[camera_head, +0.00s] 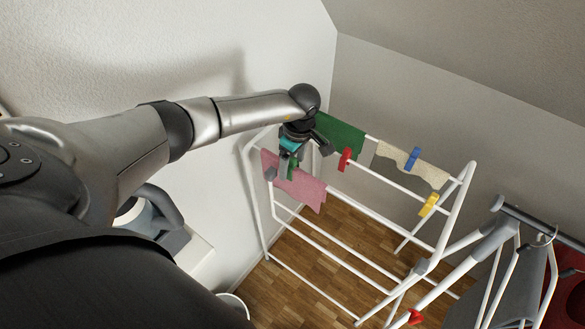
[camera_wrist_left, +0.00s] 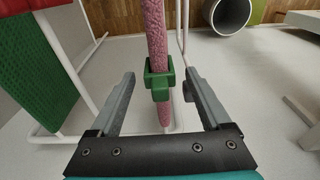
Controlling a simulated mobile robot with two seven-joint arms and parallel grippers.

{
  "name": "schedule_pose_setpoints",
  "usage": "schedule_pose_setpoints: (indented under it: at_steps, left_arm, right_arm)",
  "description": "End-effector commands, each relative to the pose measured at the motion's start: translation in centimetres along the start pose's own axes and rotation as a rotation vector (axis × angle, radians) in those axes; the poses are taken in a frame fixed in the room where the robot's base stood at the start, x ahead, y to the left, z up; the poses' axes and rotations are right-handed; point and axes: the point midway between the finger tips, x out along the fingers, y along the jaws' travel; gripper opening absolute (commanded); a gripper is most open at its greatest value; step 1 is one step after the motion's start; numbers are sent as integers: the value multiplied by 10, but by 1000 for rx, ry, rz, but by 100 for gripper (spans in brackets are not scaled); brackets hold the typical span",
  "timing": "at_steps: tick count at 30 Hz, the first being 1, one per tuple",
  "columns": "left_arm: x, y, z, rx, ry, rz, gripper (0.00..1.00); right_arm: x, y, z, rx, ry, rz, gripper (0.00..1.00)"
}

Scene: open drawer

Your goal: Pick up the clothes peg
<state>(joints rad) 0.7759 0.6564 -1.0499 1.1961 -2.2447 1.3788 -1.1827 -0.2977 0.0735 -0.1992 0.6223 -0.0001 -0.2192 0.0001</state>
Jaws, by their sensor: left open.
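A green clothes peg (camera_wrist_left: 159,79) sits on the hanging pink cloth (camera_wrist_left: 156,28) in the left wrist view. My left gripper (camera_wrist_left: 160,75) is open, with one finger on each side of the peg and a gap to each. In the head view, my left gripper (camera_head: 287,170) points down over the rack beside the pink cloth (camera_head: 298,188) and largely hides the green peg. A red peg (camera_head: 345,159), a blue peg (camera_head: 413,158) and a yellow peg (camera_head: 429,204) are clipped further right. My right gripper is not in view.
A white drying rack (camera_head: 345,262) stands near the wall, with green cloth (camera_head: 341,135) and beige cloth (camera_head: 428,170) on its bars. Another red peg (camera_head: 415,317) is at lower right. Grey folded frames stand at the right. A grey cylinder (camera_wrist_left: 228,14) lies beyond the gripper.

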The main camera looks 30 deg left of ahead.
Motion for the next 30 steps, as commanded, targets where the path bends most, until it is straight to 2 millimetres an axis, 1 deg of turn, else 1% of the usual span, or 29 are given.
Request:
schedule_pose_setpoints:
  at_steps: [1,2,23,30]
  left_arm:
    - [0,0,0,0,0,0,81]
    - [0,0,0,0,0,0,79]
    - [-1,0,0,0,0,0,0]
    - [-1,0,0,0,0,0,0]
  right_arm:
    - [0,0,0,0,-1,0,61]
    - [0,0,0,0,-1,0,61]
    - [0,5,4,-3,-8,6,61]
    - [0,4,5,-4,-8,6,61]
